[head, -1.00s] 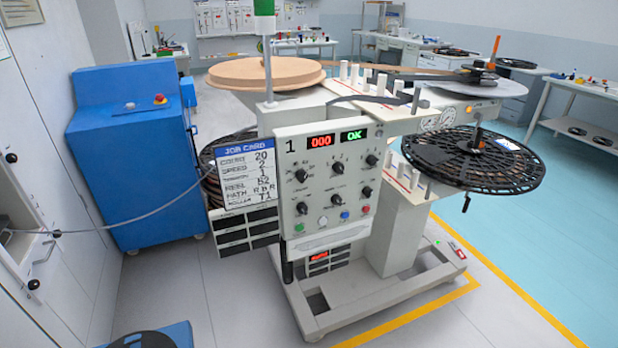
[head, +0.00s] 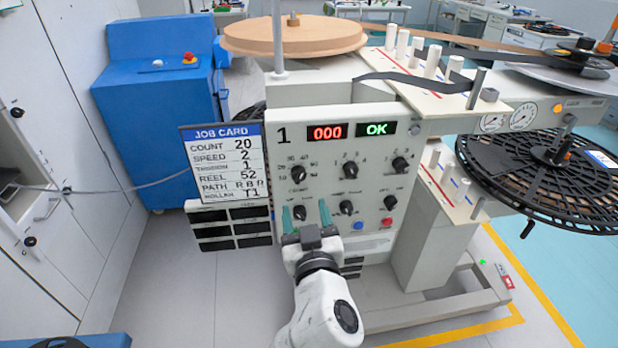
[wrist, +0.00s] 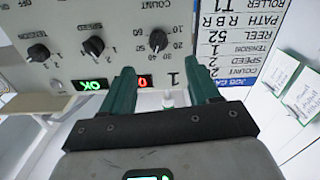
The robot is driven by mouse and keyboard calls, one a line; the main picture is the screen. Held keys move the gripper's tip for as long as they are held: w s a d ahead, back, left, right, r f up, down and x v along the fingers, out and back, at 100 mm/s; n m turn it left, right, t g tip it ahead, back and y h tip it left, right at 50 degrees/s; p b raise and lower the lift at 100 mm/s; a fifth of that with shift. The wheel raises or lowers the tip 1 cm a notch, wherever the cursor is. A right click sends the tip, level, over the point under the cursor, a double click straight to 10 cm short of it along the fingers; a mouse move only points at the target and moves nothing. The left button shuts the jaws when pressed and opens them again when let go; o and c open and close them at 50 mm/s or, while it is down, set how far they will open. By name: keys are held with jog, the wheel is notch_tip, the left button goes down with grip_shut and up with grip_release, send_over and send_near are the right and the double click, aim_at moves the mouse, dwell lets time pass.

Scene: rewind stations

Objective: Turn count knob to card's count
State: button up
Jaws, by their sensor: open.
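The job card (head: 222,165) on the left of the machine's panel reads COUNT 20. The count knob (head: 298,173) is a black pointer knob at the panel's upper left, with a numbered scale around it. It also shows in the upside-down wrist view (wrist: 158,40), just past my fingertips; I cannot read its setting surely. My gripper (head: 306,213) is open and empty, its two green fingers spread in front of the panel, below the count knob in the head view. In the wrist view my gripper (wrist: 160,72) stands apart from the knob.
A red display (head: 327,132) reads 000 and a green one (head: 376,129) reads OK. Other black knobs (head: 349,170) sit close to the right and below. A black reel (head: 545,170) juts out at right. A blue cabinet (head: 155,130) stands behind at left.

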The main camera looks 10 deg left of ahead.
aim_at(300, 180)
jog(key=x, duration=0.9)
jog(key=shift+w+b, duration=0.3)
jog(key=shift+w, duration=0.15)
jog(key=shift+f, duration=0.1)
jog(key=c, duration=1)
